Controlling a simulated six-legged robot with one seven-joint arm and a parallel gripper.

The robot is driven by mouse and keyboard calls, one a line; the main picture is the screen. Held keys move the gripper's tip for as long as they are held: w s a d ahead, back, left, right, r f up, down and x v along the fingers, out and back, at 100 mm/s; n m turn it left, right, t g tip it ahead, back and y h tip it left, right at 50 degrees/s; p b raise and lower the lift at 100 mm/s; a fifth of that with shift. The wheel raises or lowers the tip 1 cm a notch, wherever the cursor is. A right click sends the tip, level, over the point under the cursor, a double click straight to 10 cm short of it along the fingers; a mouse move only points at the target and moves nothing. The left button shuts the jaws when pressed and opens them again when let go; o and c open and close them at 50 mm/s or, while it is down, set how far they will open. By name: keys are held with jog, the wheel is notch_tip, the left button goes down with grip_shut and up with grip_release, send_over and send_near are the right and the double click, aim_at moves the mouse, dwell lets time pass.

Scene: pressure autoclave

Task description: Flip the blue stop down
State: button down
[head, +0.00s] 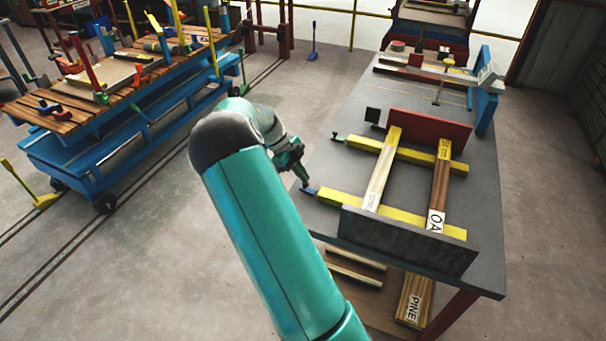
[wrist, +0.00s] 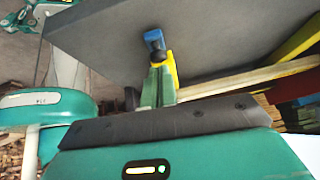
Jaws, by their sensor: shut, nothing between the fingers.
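The blue stop (head: 308,190) sits at the left end of the nearer yellow bar (head: 345,203) on the grey table (head: 482,240). My gripper (head: 302,178) is shut and empty, close to the stop at the table's left side. In the wrist view the blue stop (wrist: 154,38) shows just beyond my green fingertips (wrist: 158,66), with a dark rounded part between them and part of the yellow bar (wrist: 171,70) beside them. I cannot tell whether the fingers touch the stop, or its exact tilt.
Two wooden planks lie across the bars, between a red plate (head: 440,128) and a dark front plate (head: 410,238). A blue cart (head: 90,160) stands left, across open floor.

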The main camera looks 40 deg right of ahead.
jog(key=shift+s+r, duration=0.1)
jog(key=shift+r, duration=0.65)
